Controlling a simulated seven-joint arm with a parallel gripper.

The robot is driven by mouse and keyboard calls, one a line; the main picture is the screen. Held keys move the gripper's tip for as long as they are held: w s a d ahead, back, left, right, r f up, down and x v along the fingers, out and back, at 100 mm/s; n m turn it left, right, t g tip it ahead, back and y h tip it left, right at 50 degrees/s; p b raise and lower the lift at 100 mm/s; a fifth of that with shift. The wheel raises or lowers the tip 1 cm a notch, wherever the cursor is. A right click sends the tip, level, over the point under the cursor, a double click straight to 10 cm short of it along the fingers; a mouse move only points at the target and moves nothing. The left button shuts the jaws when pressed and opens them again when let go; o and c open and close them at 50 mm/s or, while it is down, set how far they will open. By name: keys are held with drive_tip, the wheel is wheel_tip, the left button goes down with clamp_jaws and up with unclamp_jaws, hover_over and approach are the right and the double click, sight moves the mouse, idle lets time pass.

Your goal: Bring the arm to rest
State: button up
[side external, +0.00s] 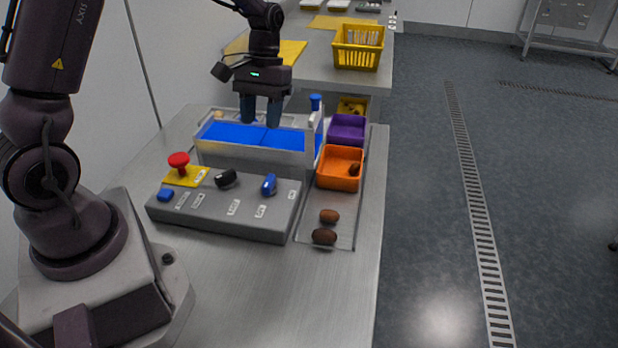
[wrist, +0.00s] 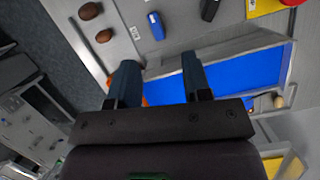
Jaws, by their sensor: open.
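My gripper (side external: 261,110) hangs with its fingers pointing down above the blue belt (side external: 262,136) of the small conveyor. In the wrist view my gripper (wrist: 160,80) has its two fingers spread apart with nothing between them. The blue belt (wrist: 235,72) lies below and to the right there. Two brown dates (side external: 329,216) (side external: 324,237) lie on the grey tray (side external: 340,240) on the right side of the bench. The orange bin (side external: 338,182) holds a brown date (side external: 354,169). The purple bin (side external: 347,128) stands behind it.
A grey control panel (side external: 222,223) with a red button (side external: 179,160) and several knobs sits in front of the conveyor. A yellow basket (side external: 359,58) stands on the bench behind. The front of the bench (side external: 285,290) is clear.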

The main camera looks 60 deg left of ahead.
drive_tip(key=s+d+r+m+t+y, duration=0.1)
drive_tip(key=s+d+r+m+t, duration=0.2)
drive_tip(key=s+r, duration=0.4)
drive_tip(key=s+d+r+m+t+y, duration=0.1)
drive_tip(key=s+d+r+m+t, duration=0.2)
drive_tip(key=s+d+r+t, duration=0.2)
wheel_tip(320, 180, up, 4)
drive_tip(key=s+d, duration=0.2)
drive_tip(key=d, duration=0.1)
drive_tip(key=shift+s+m, duration=0.2)
drive_tip(key=shift+m, duration=0.2)
